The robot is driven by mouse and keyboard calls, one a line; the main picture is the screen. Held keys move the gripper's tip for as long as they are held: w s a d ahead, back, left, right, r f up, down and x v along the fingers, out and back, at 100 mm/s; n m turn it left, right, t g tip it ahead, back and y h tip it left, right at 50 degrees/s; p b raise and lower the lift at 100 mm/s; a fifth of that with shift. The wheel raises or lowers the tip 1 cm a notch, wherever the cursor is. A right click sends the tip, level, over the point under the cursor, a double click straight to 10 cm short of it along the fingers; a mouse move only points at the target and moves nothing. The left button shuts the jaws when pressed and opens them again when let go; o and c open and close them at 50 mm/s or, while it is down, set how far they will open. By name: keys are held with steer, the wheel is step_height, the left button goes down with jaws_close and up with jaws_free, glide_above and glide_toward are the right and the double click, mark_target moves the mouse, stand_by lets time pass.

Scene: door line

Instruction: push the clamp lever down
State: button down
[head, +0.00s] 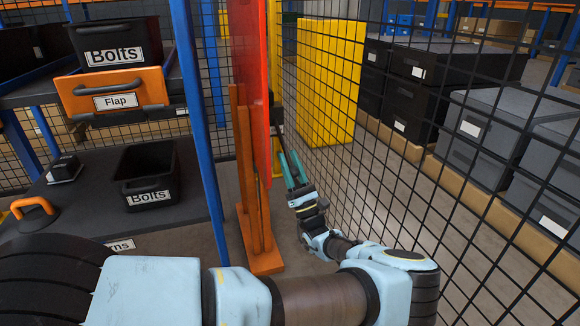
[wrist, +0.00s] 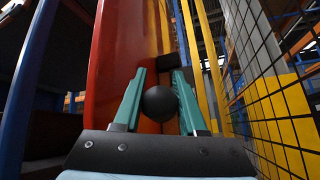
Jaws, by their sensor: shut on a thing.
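The clamp lever shows in the wrist view as a round black knob (wrist: 159,104) between my teal fingers, in front of a tall red panel (wrist: 112,75). My gripper (wrist: 159,95) is shut on this knob. In the head view my gripper (head: 291,168) reaches up to the right edge of the red panel (head: 250,80), where a dark part (head: 277,116) shows at the fingertips. The knob itself cannot be made out there. The lever's shaft and pivot are hidden, so I cannot tell its angle.
An orange post with a foot plate (head: 266,262) stands left of my gripper. A black mesh fence (head: 400,150) runs close on the right, with a yellow panel (head: 331,80) behind it. A shelf with a blue post (head: 200,130) and a Bolts bin (head: 150,178) stands left.

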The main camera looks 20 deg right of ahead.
steer(key=shift+f, duration=0.2)
steer(key=c, duration=0.8)
jaws_free()
steer(key=shift+w, duration=0.1)
steer(key=o, duration=0.3)
steer(key=shift+o, duration=0.2)
steer(key=v, duration=1)
steer(key=shift+s+f+b, duration=0.25)
steer(key=shift+s+b, duration=0.05)
steer(key=shift+b, duration=0.05)
